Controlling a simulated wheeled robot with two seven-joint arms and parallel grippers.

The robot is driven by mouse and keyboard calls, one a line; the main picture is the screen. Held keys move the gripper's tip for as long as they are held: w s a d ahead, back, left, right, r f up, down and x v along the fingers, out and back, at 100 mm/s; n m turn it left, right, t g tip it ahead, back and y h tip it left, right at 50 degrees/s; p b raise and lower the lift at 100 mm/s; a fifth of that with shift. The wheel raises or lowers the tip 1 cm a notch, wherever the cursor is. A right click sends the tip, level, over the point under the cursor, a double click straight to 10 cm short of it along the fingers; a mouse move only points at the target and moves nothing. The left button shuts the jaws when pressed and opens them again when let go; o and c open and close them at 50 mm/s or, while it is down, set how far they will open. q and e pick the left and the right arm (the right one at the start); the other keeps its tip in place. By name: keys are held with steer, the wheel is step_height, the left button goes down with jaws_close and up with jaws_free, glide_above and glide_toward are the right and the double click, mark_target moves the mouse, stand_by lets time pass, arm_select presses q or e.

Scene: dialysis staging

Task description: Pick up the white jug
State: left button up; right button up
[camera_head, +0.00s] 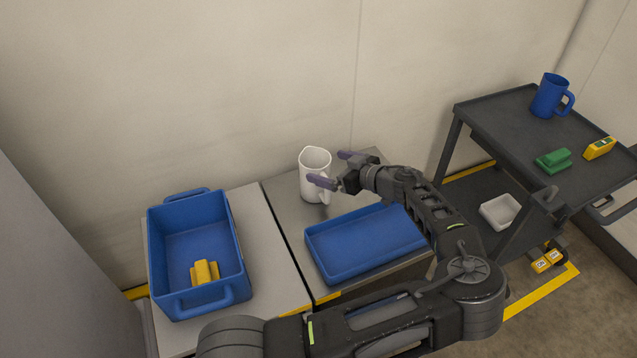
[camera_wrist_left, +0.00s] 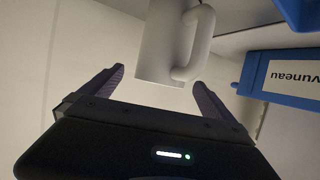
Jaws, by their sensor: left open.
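The white jug (camera_head: 312,186) stands upright on the grey table near the wall, its handle toward my left gripper. My left gripper (camera_head: 330,169) is open beside the jug, to its right, with its two purple-grey fingers pointing toward it. In the left wrist view the jug (camera_wrist_left: 160,45) appears ahead of the open gripper (camera_wrist_left: 159,80), roughly between the finger lines, with its handle on the right side. The fingers are not closed on it; whether either touches it I cannot tell. My right gripper is not in view.
A shallow blue tray (camera_head: 322,271) lies in front of the jug, partly under my left arm. A blue crate (camera_head: 155,250) with a yellow item (camera_head: 204,273) stands left. A dark cart (camera_head: 490,118) at right holds a blue mug (camera_head: 546,97), a green item (camera_head: 554,161) and a yellow device (camera_head: 599,148).

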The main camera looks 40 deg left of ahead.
mark_target(305, 162)
arm_select(q)
steer(key=shift+x, duration=2.55)
steer(key=shift+s, duration=0.1)
steer(key=c, duration=2)
step_height(305, 162, up, 10)
steer(key=shift+f+p, duration=0.1)
steer(key=shift+p, duration=0.2)
